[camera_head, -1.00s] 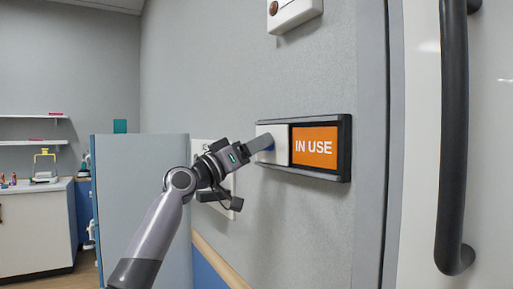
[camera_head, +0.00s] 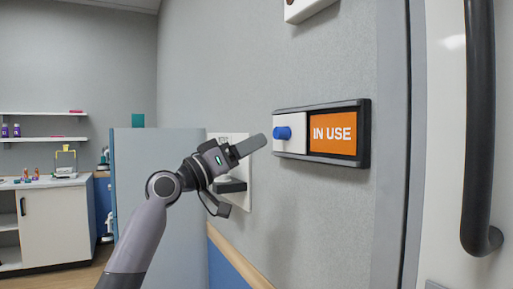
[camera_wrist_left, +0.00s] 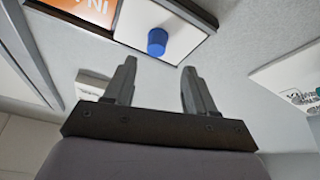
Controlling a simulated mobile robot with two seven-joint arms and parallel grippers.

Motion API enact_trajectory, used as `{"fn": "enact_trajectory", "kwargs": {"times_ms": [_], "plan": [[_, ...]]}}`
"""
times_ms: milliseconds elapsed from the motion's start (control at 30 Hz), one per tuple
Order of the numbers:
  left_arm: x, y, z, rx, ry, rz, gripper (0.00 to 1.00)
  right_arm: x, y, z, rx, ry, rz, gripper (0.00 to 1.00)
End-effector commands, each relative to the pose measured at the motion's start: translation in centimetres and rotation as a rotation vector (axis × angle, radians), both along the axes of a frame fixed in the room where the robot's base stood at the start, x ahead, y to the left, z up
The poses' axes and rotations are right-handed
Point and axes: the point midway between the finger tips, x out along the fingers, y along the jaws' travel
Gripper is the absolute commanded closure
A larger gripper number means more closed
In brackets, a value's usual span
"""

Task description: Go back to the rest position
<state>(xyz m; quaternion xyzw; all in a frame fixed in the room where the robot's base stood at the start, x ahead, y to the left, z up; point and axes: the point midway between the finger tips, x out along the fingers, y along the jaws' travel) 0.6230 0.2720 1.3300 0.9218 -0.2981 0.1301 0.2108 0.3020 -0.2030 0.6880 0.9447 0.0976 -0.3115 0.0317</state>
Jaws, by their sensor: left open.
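My left gripper (camera_head: 252,146) is open and empty, just left of the sliding sign on the wall in the head view. Its two fingers also show apart in the left wrist view (camera_wrist_left: 158,85). The sign (camera_head: 366,150) has a dark frame, an orange "IN USE" panel (camera_head: 333,133) on the right and a white panel (camera_head: 291,145) on the left. A blue knob (camera_head: 283,133) sticks out from the white panel. The knob also shows beyond the fingers in the left wrist view (camera_wrist_left: 157,42), with a gap between. My right gripper is not in view.
A white wall plate (camera_head: 243,195) is behind my left wrist. A door with a long dark handle (camera_head: 480,120) is at the right. A blue-grey partition (camera_head: 130,190) stands left of my arm. A counter (camera_head: 55,225) and shelves (camera_head: 40,140) are at the far left.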

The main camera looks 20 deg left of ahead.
Motion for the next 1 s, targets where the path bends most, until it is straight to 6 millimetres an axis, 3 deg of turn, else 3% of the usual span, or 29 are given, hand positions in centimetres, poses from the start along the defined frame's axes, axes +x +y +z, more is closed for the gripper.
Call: {"fn": "enact_trajectory", "kwargs": {"times_ms": [467,567,667,767,1000], "plan": [[-0.1,0.0,0.0,0.001,0.001,0.000,0.45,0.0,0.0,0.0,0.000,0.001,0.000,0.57],[0.3,-0.1,-1.1,0.006,0.014,0.006,0.45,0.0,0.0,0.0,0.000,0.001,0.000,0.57],[1.1,-0.6,-4.3,0.023,0.056,0.026,0.45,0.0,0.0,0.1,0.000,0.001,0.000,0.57],[2.0,-1.2,-9.7,0.054,0.120,0.062,0.45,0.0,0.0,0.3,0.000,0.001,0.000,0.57],[1.7,-2.6,-24.3,0.158,0.282,0.152,0.45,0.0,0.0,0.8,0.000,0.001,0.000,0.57]]}}
